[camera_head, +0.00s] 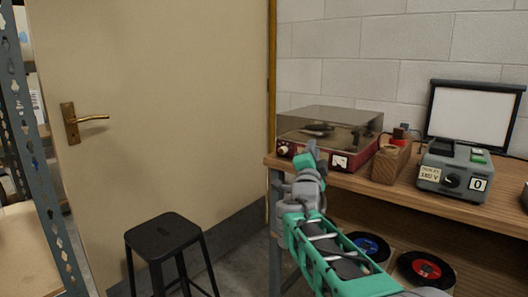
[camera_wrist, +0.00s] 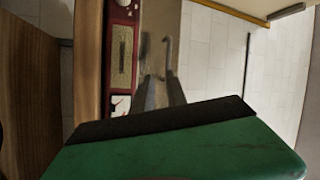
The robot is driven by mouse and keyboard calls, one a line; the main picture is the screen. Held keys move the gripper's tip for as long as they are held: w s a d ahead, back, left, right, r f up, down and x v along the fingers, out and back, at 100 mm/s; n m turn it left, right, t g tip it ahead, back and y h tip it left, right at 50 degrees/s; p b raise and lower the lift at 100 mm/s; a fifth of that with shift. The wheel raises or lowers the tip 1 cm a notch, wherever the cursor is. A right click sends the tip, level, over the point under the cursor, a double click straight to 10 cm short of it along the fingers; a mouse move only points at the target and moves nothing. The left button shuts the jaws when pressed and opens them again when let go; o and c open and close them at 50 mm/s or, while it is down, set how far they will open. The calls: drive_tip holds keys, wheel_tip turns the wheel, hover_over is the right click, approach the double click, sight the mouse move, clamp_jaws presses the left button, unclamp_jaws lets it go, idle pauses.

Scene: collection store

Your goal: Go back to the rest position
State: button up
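My gripper (camera_head: 312,150) is raised at the front left corner of the wooden bench, in front of the record player (camera_head: 325,136). In the wrist view my gripper (camera_wrist: 157,42) shows as two slim grey fingers with a narrow gap between them and nothing held. The record player has a red base and a smoky clear lid, which is down. Its red front (camera_wrist: 121,55) shows left of the fingers in the wrist view. Whether the fingers touch it cannot be told. My green forearm reaches up from the bottom of the head view.
A wooden block (camera_head: 391,162) with a red item, a grey device (camera_head: 454,170) and a framed screen (camera_head: 474,115) stand on the bench (camera_head: 350,183). Records (camera_head: 426,270) lie below. A black stool (camera_head: 165,233) stands before the closed door (camera_head: 160,90). A metal rack (camera_head: 35,150) is left.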

drive_tip(key=s+r+n+g+y+p, duration=0.2)
drive_tip(key=s+r+n+g+p, duration=0.25)
drive_tip(key=p, duration=0.35)
drive_tip(key=s+a+n+g+y+p, duration=0.1)
drive_tip(key=s+a+n+g+p, duration=0.1)
drive_tip(key=s+n+g+p, duration=0.2)
drive_tip(key=s+a+f+n+g+y+p, duration=0.1)
drive_tip(key=s+n+g+p, duration=0.3)
drive_tip(key=s+p, duration=0.7)
drive_tip(key=s+a+f+n+g+y+p, duration=0.1)
drive_tip(key=s+n+g+p, duration=0.3)
drive_tip(key=s, duration=1.5)
drive_tip(key=a+n+y+p, duration=0.1)
drive_tip(key=p, duration=0.2)
drive_tip(key=shift+s+a+f+y+p, duration=0.2)
drive_tip(key=shift+s+a+y+p, duration=0.1)
drive_tip(key=shift+a+y, duration=0.1)
